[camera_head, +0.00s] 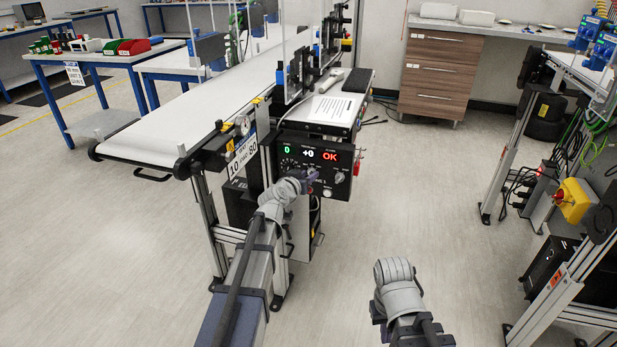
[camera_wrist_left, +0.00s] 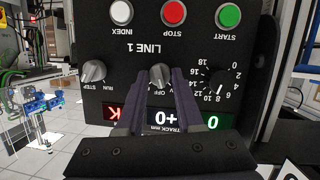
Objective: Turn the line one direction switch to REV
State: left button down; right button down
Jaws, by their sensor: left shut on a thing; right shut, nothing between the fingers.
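The LINE 1 control box (camera_head: 318,163) hangs at the near end of the belt conveyor; it shows upside down in the left wrist view (camera_wrist_left: 200,58). Its middle grey switch (camera_wrist_left: 160,74) has OFF printed by it, with neighbouring lettering partly covered. My left gripper (camera_head: 312,177) is at the panel; in the left wrist view its purple fingers (camera_wrist_left: 160,96) are shut on this switch, one on each side. I cannot tell its exact pointer position. Only my right wrist shows at the lower middle of the head view; its fingers are hidden.
Beside the switch are the STEP/RUN knob (camera_wrist_left: 93,72) and the numbered dial (camera_wrist_left: 218,84). INDEX (camera_wrist_left: 121,13), STOP (camera_wrist_left: 173,12) and START (camera_wrist_left: 229,15) buttons line the panel. Floor right of the conveyor is clear.

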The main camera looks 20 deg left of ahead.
pick_arm(q)
jog(key=n+h, duration=0.1)
jog(key=n+h+b, duration=0.1)
jog(key=n, duration=0.1)
jog(key=shift+s+f+n, duration=0.1)
jog(key=shift+f+n, duration=0.1)
jog(key=shift+n, duration=0.1)
jog(key=shift+b, duration=0.3)
dwell(0.4)
jog(key=c, duration=0.5)
grip_release()
jog(key=shift+a, duration=0.1)
jog(key=shift+c, duration=0.2)
jog(key=shift+r, duration=0.1)
jog(key=p+v, duration=0.1)
jog(key=v, duration=0.6)
jog(key=shift+s+p, duration=0.35)
jog(key=shift+s, duration=0.05)
jog(key=shift+a, duration=0.1)
